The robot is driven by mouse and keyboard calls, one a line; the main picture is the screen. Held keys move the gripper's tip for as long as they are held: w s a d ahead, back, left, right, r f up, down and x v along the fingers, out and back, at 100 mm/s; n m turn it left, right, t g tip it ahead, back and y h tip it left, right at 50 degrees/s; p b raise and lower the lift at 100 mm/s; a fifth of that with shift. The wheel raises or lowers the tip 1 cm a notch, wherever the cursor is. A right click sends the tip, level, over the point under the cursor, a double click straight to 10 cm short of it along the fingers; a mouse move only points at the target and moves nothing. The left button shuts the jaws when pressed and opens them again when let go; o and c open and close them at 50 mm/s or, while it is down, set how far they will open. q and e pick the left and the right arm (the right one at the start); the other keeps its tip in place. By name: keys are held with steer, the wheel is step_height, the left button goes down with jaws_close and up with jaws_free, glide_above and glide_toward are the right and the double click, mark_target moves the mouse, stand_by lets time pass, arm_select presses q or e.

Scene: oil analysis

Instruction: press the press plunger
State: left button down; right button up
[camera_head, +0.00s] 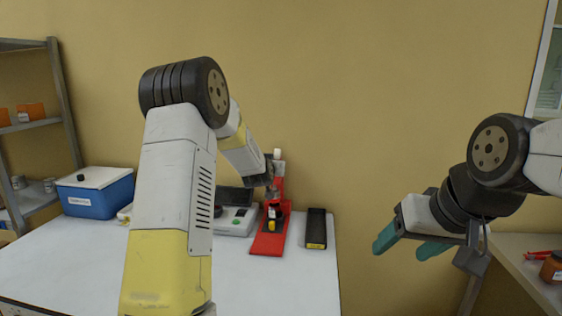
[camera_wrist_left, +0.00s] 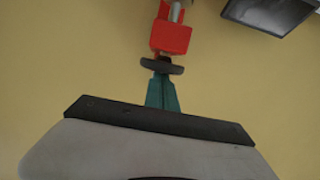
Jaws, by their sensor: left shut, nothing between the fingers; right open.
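The red press (camera_head: 268,240) stands on the white table, with a red base plate and an upright column. In the left wrist view its red block (camera_wrist_left: 170,38) has a dark round disc, which looks like the plunger (camera_wrist_left: 162,66), at its end. My left gripper (camera_wrist_left: 161,88) is shut and empty, with its teal fingertips at the disc; I cannot tell whether they touch. In the head view my left arm reaches to the press's upper part, and the left fingertips are not clear. My right gripper (camera_head: 408,246) is open and empty, right of the table.
A grey-white device (camera_head: 238,222) stands left of the press, and a black box (camera_head: 317,229) to its right. A blue box with a white lid (camera_head: 97,195) is at the table's far left. The table (camera_head: 290,285) is clear in front of the press. Shelves (camera_head: 30,125) stand at left.

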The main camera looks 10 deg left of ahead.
arm_select(q)
steer(key=shift+f, duration=0.3)
step_height(320, 180, up, 5)
steer(key=v, duration=1)
steer(key=shift+f, duration=0.2)
steer(key=s+d+f+g+h, duration=0.1)
steer(key=s+g, duration=0.3)
steer(key=s, duration=1.5)
steer(key=s+d+f+g+h, duration=0.1)
steer(key=s+g, duration=0.4)
steer(key=s, duration=1.5)
steer(key=shift+d+f+m, duration=0.3)
steer(key=shift+d+f, duration=0.05)
steer(key=shift+d, duration=0.45)
